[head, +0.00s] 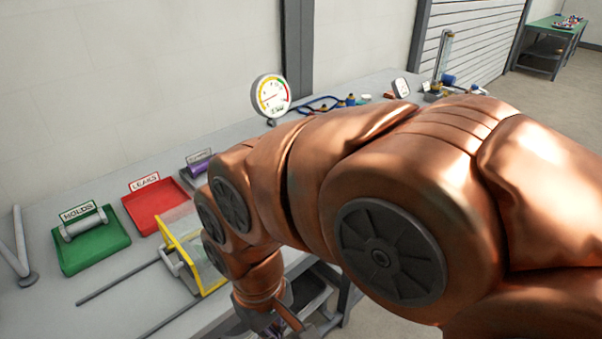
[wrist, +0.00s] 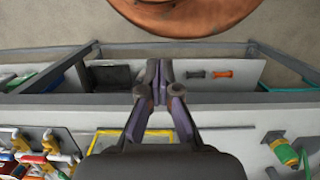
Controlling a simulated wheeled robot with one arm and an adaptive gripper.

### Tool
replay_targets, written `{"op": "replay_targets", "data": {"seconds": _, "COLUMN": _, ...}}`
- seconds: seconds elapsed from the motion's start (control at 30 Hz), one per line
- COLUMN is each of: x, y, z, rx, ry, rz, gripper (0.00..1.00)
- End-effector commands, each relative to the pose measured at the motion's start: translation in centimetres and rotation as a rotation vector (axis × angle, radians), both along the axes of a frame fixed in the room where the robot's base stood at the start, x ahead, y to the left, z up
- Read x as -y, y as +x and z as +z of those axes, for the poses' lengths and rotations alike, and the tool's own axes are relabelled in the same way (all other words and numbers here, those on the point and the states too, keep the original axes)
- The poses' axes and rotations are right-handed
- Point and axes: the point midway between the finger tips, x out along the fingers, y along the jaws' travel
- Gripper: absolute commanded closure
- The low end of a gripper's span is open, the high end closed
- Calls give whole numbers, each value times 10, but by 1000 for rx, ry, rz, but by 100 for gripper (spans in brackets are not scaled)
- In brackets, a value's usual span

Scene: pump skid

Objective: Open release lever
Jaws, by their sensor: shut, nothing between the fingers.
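My gripper (wrist: 160,68) is shut and empty in the wrist view, its two fingers together over the bench's front edge. It also shows in the head view (head: 282,322), low in the picture and partly cut off. I cannot clearly pick out a release lever in either view. A yellow-framed clear guard (head: 188,266) stands on the bench, with a grey bar or handle at its left side. My arm covers part of it. In the wrist view the yellow frame (wrist: 146,133) lies behind the gripper's body, partly hidden.
A green HOLDS tray (head: 98,249) with a grey cylinder and a red LEAKS tray (head: 158,212) stand at left. A gauge (head: 271,97) stands behind. In the wrist view, a shelf (wrist: 240,68) lies beyond the bench edge; a green-and-brass fitting (wrist: 284,152) is at right.

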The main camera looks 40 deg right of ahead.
Motion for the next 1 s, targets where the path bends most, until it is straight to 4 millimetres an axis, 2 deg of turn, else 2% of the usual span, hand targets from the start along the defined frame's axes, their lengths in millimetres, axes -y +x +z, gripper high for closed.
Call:
{"op": "replay_targets", "data": {"seconds": 0.17, "x": 0, "y": 5, "z": 2, "rx": 4, "ry": 4, "rz": 5, "gripper": 100}}
{"op": "replay_targets", "data": {"seconds": 0.27, "x": 1, "y": 23, "z": 8, "rx": 22, "ry": 16, "rz": 24, "gripper": 100}}
{"op": "replay_targets", "data": {"seconds": 0.37, "x": 6, "y": 55, "z": 19, "rx": 58, "ry": 38, "rz": 55, "gripper": 100}}
{"op": "replay_targets", "data": {"seconds": 0.57, "x": 32, "y": 138, "z": 44, "rx": 160, "ry": 87, "rz": 113, "gripper": 100}}
{"op": "replay_targets", "data": {"seconds": 0.77, "x": 87, "y": 214, "z": 62, "rx": 268, "ry": 114, "rz": 130, "gripper": 100}}
{"op": "replay_targets", "data": {"seconds": 0.87, "x": 126, "y": 247, "z": 68, "rx": 321, "ry": 114, "rz": 121, "gripper": 100}}
{"op": "replay_targets", "data": {"seconds": 1.0, "x": 192, "y": 281, "z": 70, "rx": 390, "ry": 100, "rz": 91, "gripper": 100}}
